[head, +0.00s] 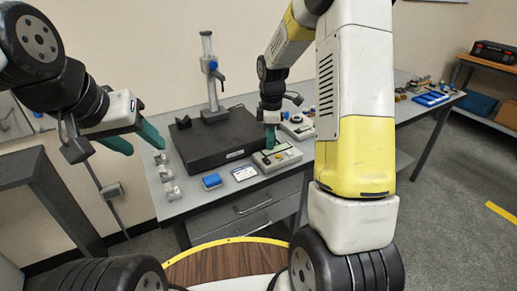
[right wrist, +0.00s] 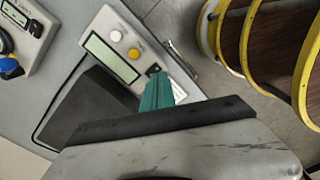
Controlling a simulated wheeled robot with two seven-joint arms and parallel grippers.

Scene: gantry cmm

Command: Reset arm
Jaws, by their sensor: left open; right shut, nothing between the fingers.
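My left gripper (head: 134,142) is at the left in the head view, with its two teal fingers spread apart and nothing between them. It hangs in the air left of the workbench. My right gripper (head: 270,138) points down over the bench, beside the black plate and above a grey control box (head: 277,157). Its teal fingers are together and hold nothing. In the right wrist view the shut teal fingers (right wrist: 157,92) appear over the edge of the control box (right wrist: 125,48), which has a display, a white button and a yellow button. I cannot tell whether they touch it.
A second device (head: 298,126) stands behind the control box. A dark side table (head: 28,168) stands at left.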

